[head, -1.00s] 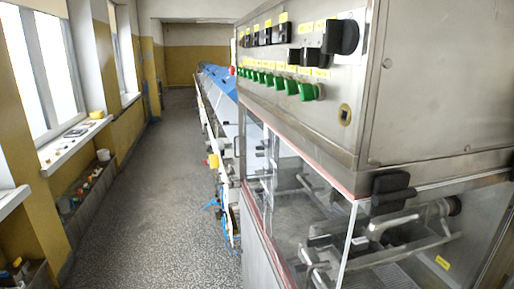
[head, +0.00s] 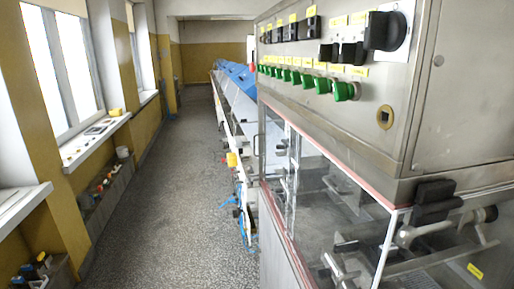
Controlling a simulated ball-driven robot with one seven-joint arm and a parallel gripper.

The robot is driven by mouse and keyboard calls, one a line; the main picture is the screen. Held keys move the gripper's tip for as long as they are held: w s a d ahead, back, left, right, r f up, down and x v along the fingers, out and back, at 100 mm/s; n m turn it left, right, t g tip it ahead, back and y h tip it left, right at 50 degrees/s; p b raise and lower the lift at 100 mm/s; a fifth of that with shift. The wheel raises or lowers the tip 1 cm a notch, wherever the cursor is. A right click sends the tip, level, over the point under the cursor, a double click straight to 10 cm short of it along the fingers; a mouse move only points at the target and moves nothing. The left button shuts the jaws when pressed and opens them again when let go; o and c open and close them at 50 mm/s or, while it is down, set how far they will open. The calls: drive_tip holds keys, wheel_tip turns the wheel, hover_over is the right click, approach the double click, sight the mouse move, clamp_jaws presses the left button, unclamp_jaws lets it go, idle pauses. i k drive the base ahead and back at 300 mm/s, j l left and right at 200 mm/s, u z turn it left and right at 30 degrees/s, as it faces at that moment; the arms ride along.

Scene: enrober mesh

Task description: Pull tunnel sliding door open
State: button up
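My gripper is not in view. A long line of blue covers (head: 236,78) runs down the right side of the aisle, far off; it may be the tunnel, and I cannot make out a door or handle on it. Near on the right stands a steel machine (head: 455,100) with clear panels (head: 325,185) in reddish edging below its control box. These panels look closed. A black block-shaped fitting (head: 435,202) sits at the machine's near corner, below the control box. I cannot tell which panel is the sliding door.
Green knobs (head: 345,90) and black switches (head: 383,31) stick out of the control box. A yellow part (head: 232,159) and blue pieces stick out beside the line. The speckled floor (head: 175,200) of the aisle is clear. Windowsills (head: 95,135) with small objects line the left wall.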

sight(269, 161)
drive_tip(key=i+j+u, duration=0.1)
drive_tip(key=i+j, duration=0.65)
drive_tip(key=j, duration=0.15)
drive_tip(key=i+j, duration=0.75)
drive_tip(key=i+j+u, duration=0.1)
drive_tip(key=i, duration=0.45)
drive_tip(key=i+j+u, duration=0.1)
drive_tip(key=i, duration=0.5)
drive_tip(key=i+l, duration=0.2)
drive_tip(key=l, duration=0.15)
drive_tip(key=i+l, duration=0.15)
drive_tip(key=l, duration=0.15)
drive_tip(key=i+l, duration=0.2)
drive_tip(key=l, duration=0.15)
